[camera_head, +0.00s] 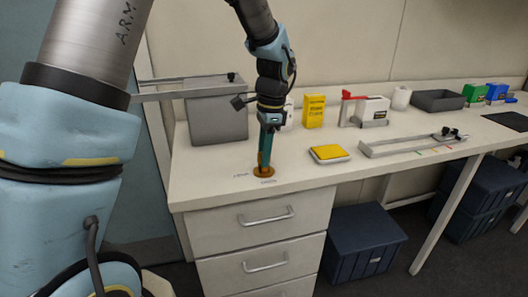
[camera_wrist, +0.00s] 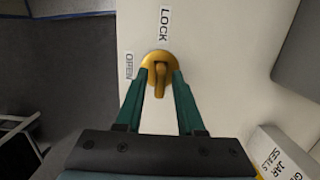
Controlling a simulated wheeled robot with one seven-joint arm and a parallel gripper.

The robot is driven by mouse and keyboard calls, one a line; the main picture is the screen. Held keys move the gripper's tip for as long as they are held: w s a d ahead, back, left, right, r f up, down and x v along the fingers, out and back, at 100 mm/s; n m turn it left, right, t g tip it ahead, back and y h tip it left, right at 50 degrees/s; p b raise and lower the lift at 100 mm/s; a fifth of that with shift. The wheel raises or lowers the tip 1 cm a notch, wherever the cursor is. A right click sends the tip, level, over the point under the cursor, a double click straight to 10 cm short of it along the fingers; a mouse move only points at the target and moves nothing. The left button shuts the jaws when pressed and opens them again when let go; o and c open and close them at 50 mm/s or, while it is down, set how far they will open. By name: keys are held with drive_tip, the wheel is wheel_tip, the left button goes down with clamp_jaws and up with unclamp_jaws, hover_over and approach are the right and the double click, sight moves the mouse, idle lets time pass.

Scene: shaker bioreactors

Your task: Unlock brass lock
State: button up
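The brass lock (camera_head: 263,171) is a round golden disc on the white benchtop, near its front left corner. In the wrist view the brass lock (camera_wrist: 160,62) shows a raised handle pointing toward my gripper. A "LOCK" label (camera_wrist: 165,23) lies beyond the disc and an "OPEN" label (camera_wrist: 128,66) lies to its left. My gripper (camera_head: 264,163) points down over the lock. In the wrist view the two green fingers of my gripper (camera_wrist: 160,78) stand apart, one on each side of the handle. Whether they touch the handle I cannot tell.
A grey bin (camera_head: 216,115) stands behind the lock at left. A yellow-topped block (camera_head: 329,153), a yellow box (camera_head: 314,111) and a metal rail frame (camera_head: 411,147) are to the right. The benchtop's front edge is close to the lock, above drawers (camera_head: 262,222).

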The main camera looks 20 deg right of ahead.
clamp_jaws()
drive_tip(key=shift+s+f, duration=0.1)
drive_tip(key=shift+f, duration=0.25)
idle(0.7)
drive_tip(key=m+p, duration=0.2)
drive_tip(key=m, duration=0.1)
drive_tip(key=shift+a+m, duration=0.1)
drive_tip(key=shift+m, duration=0.8)
drive_tip(key=shift+f, duration=0.1)
